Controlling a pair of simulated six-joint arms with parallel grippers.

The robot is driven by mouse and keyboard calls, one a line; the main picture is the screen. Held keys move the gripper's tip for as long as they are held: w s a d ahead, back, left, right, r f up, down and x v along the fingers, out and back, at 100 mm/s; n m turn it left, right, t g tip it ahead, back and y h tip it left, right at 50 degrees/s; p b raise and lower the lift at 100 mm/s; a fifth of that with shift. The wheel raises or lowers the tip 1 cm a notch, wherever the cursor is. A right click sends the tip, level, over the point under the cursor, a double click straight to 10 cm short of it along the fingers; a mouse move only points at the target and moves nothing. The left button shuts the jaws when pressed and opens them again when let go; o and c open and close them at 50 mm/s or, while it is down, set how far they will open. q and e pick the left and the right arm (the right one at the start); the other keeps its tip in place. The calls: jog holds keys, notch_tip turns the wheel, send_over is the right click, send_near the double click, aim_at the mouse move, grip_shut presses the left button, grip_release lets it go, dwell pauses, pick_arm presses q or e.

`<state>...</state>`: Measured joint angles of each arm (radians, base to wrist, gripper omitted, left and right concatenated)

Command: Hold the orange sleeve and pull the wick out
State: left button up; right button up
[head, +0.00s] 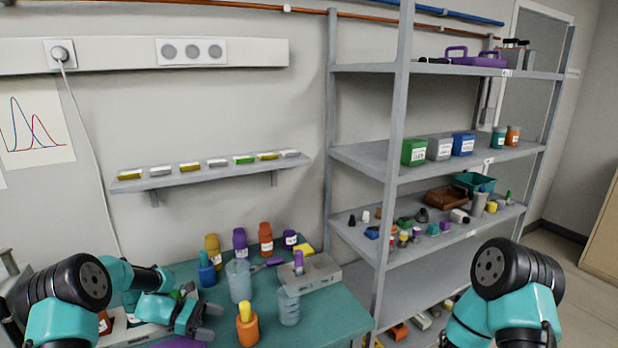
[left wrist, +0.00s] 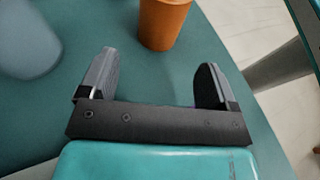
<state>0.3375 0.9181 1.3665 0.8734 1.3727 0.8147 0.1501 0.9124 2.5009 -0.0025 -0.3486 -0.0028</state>
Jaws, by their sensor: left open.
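The orange sleeve (head: 247,333) stands upright near the front of the teal table, with the yellow wick (head: 244,310) sticking out of its top. My left gripper (head: 210,321) is just left of the sleeve in the head view, open and empty, with its fingers pointing toward it. In the left wrist view, the sleeve (left wrist: 163,22) is ahead of the open gripper (left wrist: 155,62), beyond the fingertips and not touching them. The wick is out of frame there. My right arm shows at the lower right of the head view; its gripper is outside the frame.
A clear beaker (head: 239,281) and a clear bottle (head: 289,307) stand close to the sleeve. A grey block (head: 312,275) holding a purple piece stands behind. A blue holder (head: 207,274) and several coloured bottles stand farther back. A grey shelf rack (head: 378,240) stands right of the table.

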aim_at(244, 330)
pick_arm(q)
jog(key=shift+d, duration=0.1)
jog(key=shift+x, duration=4.95)
jog(key=shift+c, duration=0.3)
jog(key=c, duration=1.2)
jog(key=shift+c, duration=0.2)
